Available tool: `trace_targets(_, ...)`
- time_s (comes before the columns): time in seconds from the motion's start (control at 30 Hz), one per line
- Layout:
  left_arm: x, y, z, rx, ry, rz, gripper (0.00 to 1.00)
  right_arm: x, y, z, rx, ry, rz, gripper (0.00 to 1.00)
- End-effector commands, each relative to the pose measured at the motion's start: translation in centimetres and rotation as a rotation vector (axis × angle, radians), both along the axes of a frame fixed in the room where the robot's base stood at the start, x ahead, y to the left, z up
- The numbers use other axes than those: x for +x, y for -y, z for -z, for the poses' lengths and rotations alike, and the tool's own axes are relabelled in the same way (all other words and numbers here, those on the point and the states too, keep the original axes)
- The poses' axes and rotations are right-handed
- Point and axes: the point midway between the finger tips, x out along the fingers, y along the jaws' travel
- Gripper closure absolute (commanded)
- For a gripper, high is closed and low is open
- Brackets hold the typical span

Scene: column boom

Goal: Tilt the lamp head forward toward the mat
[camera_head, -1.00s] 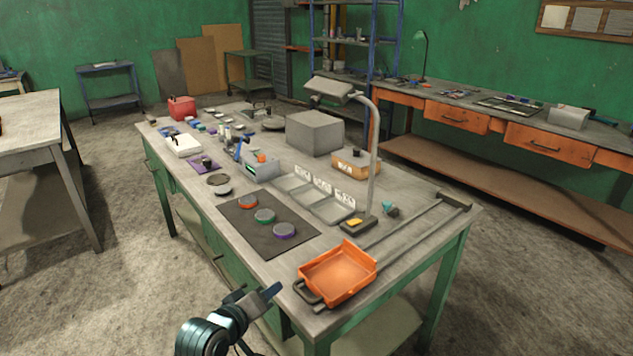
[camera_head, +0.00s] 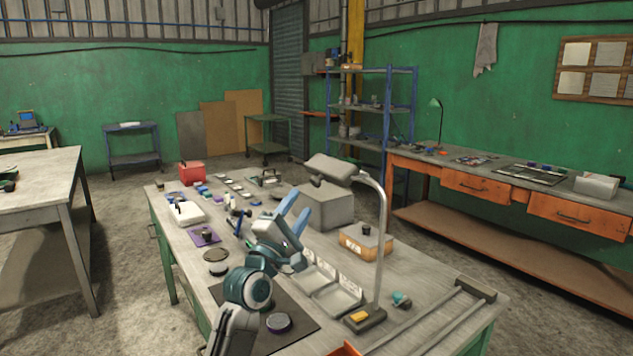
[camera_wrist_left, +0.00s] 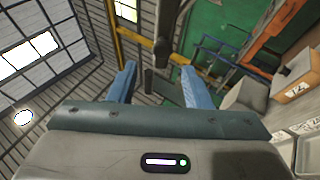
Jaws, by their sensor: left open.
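The lamp (camera_head: 383,235) stands on the bench on a dark base with a yellow part, its pole curving at the top to a grey head (camera_head: 330,168). The head looks close to level, with a small dark knob beneath it. The dark mat (camera_head: 250,336) lies at the front left of the lamp, partly hidden by my left arm; a purple-rimmed disc shows on it. My left gripper (camera_head: 295,208) is open and empty, pointing up, below and left of the lamp head. Its two blue fingers also show apart in the left wrist view (camera_wrist_left: 158,70). My right gripper is not in view.
A rail (camera_head: 440,320) runs along the bench's right. Small parts crowd the far left.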

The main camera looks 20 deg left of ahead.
Motion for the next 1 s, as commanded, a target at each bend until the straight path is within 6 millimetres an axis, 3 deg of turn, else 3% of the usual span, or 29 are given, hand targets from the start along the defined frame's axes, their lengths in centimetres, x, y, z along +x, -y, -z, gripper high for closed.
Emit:
trace_targets(0.1, 2.1, 0.5, -1.4, -0.002, 0.0, 0.001, 0.55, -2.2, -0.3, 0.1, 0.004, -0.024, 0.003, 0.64)
trace_targets(0.23, 4.3, 1.0, -2.5, -0.001, -0.001, 0.001, 0.55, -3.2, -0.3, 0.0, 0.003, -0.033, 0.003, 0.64)
trace_targets(0.5, 7.0, 1.6, -3.8, 0.001, -0.001, -0.001, 0.55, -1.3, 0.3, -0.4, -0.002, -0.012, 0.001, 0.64)
trace_targets(0.63, 7.4, 1.6, -3.9, 0.002, -0.002, -0.001, 0.55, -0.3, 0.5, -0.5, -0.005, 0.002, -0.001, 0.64)
trace_targets(0.83, 7.4, 1.6, -3.9, 0.003, -0.002, -0.002, 0.55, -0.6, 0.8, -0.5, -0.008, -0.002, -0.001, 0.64)
trace_targets(0.87, 7.4, 1.6, -3.9, 0.003, -0.002, -0.002, 0.57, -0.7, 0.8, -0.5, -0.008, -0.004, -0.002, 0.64)
trace_targets(1.0, 7.3, 1.6, -3.9, 0.003, -0.002, -0.002, 0.85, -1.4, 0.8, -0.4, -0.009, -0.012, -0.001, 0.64)
